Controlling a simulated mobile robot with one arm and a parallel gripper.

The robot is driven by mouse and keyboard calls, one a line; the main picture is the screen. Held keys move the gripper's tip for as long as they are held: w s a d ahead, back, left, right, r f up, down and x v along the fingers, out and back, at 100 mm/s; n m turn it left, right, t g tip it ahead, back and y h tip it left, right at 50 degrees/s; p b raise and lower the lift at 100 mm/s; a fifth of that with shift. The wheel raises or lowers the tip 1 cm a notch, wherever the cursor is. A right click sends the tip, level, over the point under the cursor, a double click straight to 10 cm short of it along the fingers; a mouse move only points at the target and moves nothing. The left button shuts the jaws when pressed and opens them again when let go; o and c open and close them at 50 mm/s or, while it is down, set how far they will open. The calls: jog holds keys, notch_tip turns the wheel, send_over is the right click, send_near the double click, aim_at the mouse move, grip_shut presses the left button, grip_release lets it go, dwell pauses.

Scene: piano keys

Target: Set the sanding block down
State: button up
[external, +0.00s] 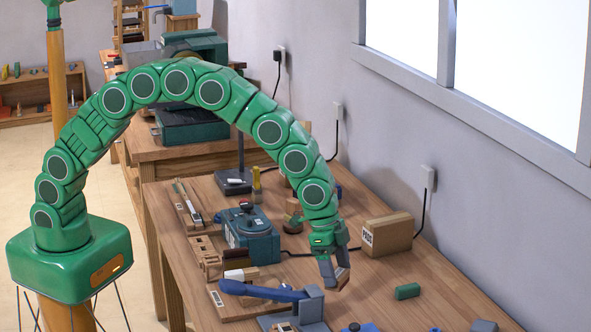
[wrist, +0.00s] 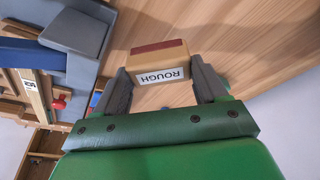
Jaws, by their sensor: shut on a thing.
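The sanding block is a tan block with a dark red face and a label reading ROUGH (wrist: 153,60). In the wrist view it sits between the two grey fingers of my gripper (wrist: 162,72), which is shut on it. In the external view my gripper (external: 333,268) points down over the wooden workbench (external: 385,290), right of the blue-handled tool. Only a small brown part of the block (external: 342,278) shows there, the rest hidden by the fingers. The block appears to be above the bench top; the exact gap cannot be told.
A blue-handled tool on a grey base (external: 262,291) stands close left of my gripper. A teal machine (external: 252,236) is behind left. Bare bench lies around the green block.

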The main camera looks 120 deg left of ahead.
aim_at(344, 286)
jog(key=shift+w+a+f, duration=0.15)
jog(key=shift+w+f, duration=0.85)
jog(key=shift+f, duration=1.75)
jog(key=shift+f, duration=0.15)
jog(key=o, duration=1.1)
jog(key=shift+c, duration=0.2)
